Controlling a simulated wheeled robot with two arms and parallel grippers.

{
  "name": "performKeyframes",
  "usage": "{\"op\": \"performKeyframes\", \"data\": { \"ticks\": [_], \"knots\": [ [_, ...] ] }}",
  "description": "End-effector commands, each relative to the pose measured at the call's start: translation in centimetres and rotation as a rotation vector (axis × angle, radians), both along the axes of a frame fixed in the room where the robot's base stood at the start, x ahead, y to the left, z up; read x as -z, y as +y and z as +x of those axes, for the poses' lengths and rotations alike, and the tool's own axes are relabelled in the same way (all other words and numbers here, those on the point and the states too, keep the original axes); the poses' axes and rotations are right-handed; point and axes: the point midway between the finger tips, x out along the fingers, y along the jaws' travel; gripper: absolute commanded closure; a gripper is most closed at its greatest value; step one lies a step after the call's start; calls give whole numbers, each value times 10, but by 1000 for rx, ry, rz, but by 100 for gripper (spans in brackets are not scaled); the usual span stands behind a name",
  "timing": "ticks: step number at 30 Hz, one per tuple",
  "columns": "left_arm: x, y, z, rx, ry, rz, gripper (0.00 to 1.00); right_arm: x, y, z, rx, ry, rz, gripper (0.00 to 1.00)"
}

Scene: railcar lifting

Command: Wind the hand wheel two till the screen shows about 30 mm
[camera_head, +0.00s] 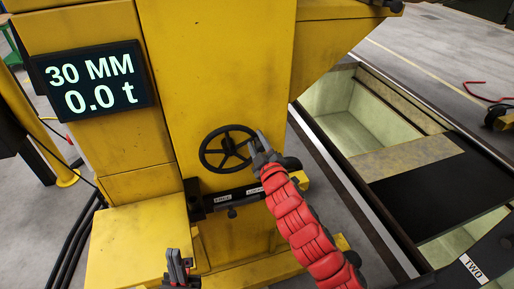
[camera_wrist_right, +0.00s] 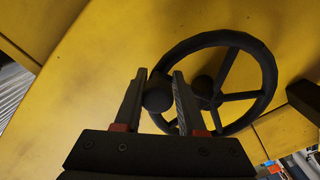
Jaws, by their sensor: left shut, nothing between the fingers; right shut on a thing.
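The black hand wheel (camera_head: 204,150) is on the yellow column and has several spokes. The dark screen (camera_head: 95,80) at the upper left reads 30 MM and 0.0 t. My right gripper (camera_head: 260,142), on a red-sleeved arm, is at the right side of the wheel's rim. In the right wrist view the gripper (camera_wrist_right: 160,90) is shut on the wheel's round black knob (camera_wrist_right: 158,97), and the rim (camera_wrist_right: 268,75) curves behind it. My left gripper (camera_head: 178,262) is shut and empty at the bottom of the head view, below and apart from the wheel.
A black bar (camera_head: 237,195) with small labels, one reading FREE, sits just below the wheel. A pit (camera_head: 352,130) with pale walls lies to the right. A plate marked TWO (camera_head: 473,268) is at the lower right. Black cables (camera_head: 75,235) run down the left.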

Motion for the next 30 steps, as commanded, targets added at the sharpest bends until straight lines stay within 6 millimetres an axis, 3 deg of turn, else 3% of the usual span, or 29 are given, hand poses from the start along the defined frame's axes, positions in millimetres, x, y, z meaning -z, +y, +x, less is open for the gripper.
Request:
{"op": "performKeyframes", "data": {
  "ticks": [9, 24, 25, 28, 30],
  "knots": [
    [1, 0, 0, 0, 0, 0, 100, -8, -2, 1, 12, -34, -108, 100],
    [1, 0, 0, 0, 0, 0, 100, -11, -2, 1, 12, -41, -120, 100],
    [1, 0, 0, 0, 0, 0, 100, -11, -2, 1, 12, -41, -120, 58],
    [1, 0, 0, 0, 0, 0, 100, -10, -1, 1, 11, -40, -119, 40],
    [1, 0, 0, 0, 0, 0, 100, -10, 0, 0, 10, -40, -118, 38]
  ]
}}
